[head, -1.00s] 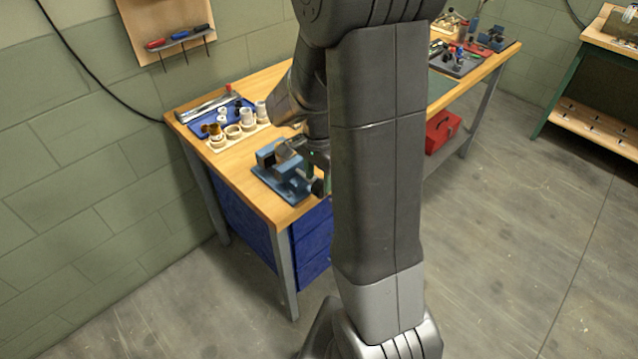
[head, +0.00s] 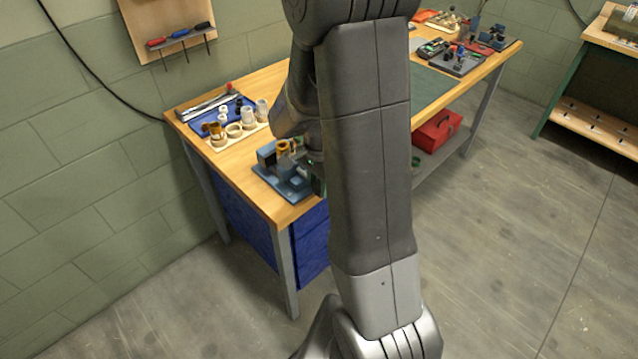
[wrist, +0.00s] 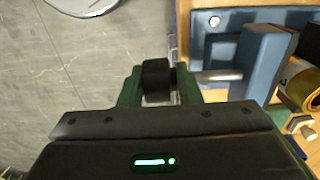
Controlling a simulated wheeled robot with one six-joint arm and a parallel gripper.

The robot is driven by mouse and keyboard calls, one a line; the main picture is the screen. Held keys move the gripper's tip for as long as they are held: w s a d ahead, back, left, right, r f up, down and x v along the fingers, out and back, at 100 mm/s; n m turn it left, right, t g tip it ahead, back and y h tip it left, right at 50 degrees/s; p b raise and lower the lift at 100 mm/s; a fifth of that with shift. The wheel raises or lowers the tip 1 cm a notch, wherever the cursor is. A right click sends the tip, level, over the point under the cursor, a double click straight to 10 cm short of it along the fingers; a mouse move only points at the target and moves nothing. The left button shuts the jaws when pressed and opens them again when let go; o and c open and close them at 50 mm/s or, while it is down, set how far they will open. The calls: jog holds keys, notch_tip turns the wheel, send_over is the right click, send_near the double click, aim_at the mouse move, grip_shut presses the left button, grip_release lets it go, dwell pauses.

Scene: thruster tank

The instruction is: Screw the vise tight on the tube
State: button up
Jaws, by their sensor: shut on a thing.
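The blue vise (head: 283,187) sits at the front edge of the wooden bench, partly hidden by my arm. An amber tube (head: 283,146) stands at its jaws; it also shows at the right edge of the wrist view (wrist: 298,84). In the wrist view a metal screw rod (wrist: 221,76) runs from the vise's blue jaw block (wrist: 262,62) to a black knob (wrist: 158,76). My gripper (wrist: 158,88) has its green fingers shut on this knob, one on each side. I cannot tell whether the jaw touches the tube.
Left of the vise, a pale rack (head: 241,141) holds several rings and tubes, next to a blue tray (head: 208,122). A green mat (head: 431,87) and a dark tray (head: 457,63) lie further along the bench. A red toolbox (head: 437,132) is on the lower shelf. The floor in front is clear.

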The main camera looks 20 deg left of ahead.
jog(key=shift+d, duration=0.2)
jog(key=g+p, duration=0.1)
jog(key=g+y+p, duration=0.1)
jog(key=shift+w+d+r+g, duration=0.1)
jog(key=shift+w+d+g, duration=0.05)
jog(key=shift+g, duration=0.15)
jog(key=g, duration=0.2)
jog(key=g+y+p, duration=0.1)
jog(key=g, duration=0.1)
jog(key=shift+w+d+y, duration=0.15)
jog(key=shift+w+y, duration=0.15)
jog(key=g, duration=0.1)
jog(key=g+y, duration=0.1)
jog(key=g, duration=0.1)
jog(key=f+g+y, duration=0.1)
jog(key=g, duration=0.1)
jog(key=shift+w+d, duration=0.15)
jog(key=shift+w, duration=0.2)
jog(key=shift+w+f+g+y+p, duration=0.15)
jog(key=shift+g+y, duration=0.3)
jog(key=shift+g, duration=0.6)
jog(key=shift+w+f+g+y+p, duration=0.15)
jog(key=shift+g+y, duration=0.3)
jog(key=shift+g, duration=0.6)
jog(key=shift+s, duration=0.1)
jog(key=o, duration=0.7)
jog(key=shift+d, duration=0.1)
jog(key=shift+o, duration=0.6)
jog(key=shift+d+r, duration=0.15)
